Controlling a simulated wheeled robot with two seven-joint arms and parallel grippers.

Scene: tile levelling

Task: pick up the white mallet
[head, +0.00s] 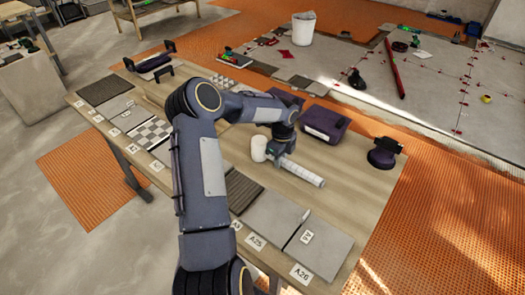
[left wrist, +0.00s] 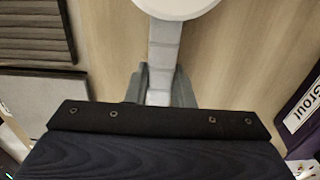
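The white mallet lies low over the workbench (head: 222,148). Its pale round head (head: 258,148) is left of my left gripper (head: 280,152), and its banded handle (head: 304,173) extends to the lower right. In the left wrist view the mallet head (left wrist: 178,6) is at the top edge, and the handle runs down between the two grey fingers of my left gripper (left wrist: 161,88). The fingers sit against both sides of the handle, with no clear gap. The palm hides the handle's far end. I cannot tell whether the mallet touches the bench. My right gripper is not in view.
A dark purple bag (head: 325,124) lies behind the mallet; a purple-black tool (head: 384,152) stands to its right. Labelled grey tile samples (head: 318,246) line the bench's front edge. A white bucket (head: 303,28) stands on the floor behind. Some bare bench lies around the mallet.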

